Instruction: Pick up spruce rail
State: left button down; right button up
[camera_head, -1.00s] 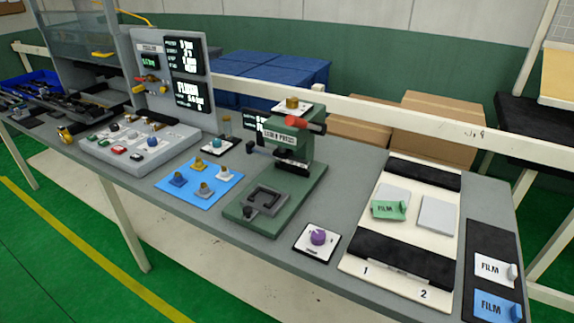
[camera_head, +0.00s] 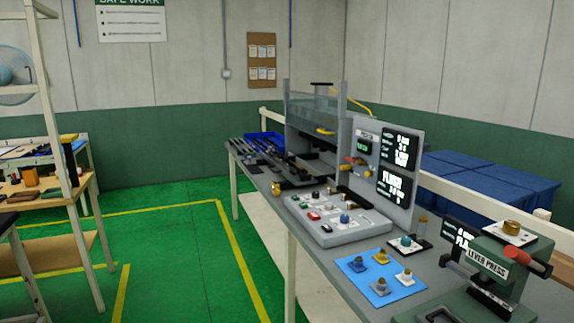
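Several long dark rail-like pieces (camera_head: 258,158) lie at the far end of the grey workbench (camera_head: 345,262), to the left of the grey machine. They are small and dim from here, and I cannot tell which of them, if any, is the spruce rail. Neither of my grippers shows in the head view.
A blue bin (camera_head: 266,143) stands behind the rails. A grey machine with a clear guard (camera_head: 318,108), a control panel (camera_head: 336,222), a blue mat (camera_head: 378,279) and a green lever press (camera_head: 490,262) line the bench. Green floor (camera_head: 190,265) is open left of it; shelving stands far left.

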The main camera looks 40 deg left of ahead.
aim_at(285, 160)
jog(key=i+j, duration=0.3)
jog(key=j, duration=0.5)
jog(key=i+j+z, duration=0.1)
jog(key=i+j, duration=0.2)
jog(key=j, duration=0.5)
jog(key=i+j, duration=0.25)
jog(key=j, duration=0.6)
jog(key=i+j+z, duration=0.1)
jog(key=i+j, duration=0.15)
jog(key=j, duration=0.55)
jog(key=i+j+z, duration=0.1)
jog(key=i+j, duration=0.15)
jog(key=j, duration=0.6)
jog(key=i+j, duration=0.2)
jog(key=j, duration=0.7)
jog(key=i+j+z, duration=0.1)
jog(key=j, duration=0.75)
jog(key=i+j, duration=0.3)
jog(key=j, duration=0.6)
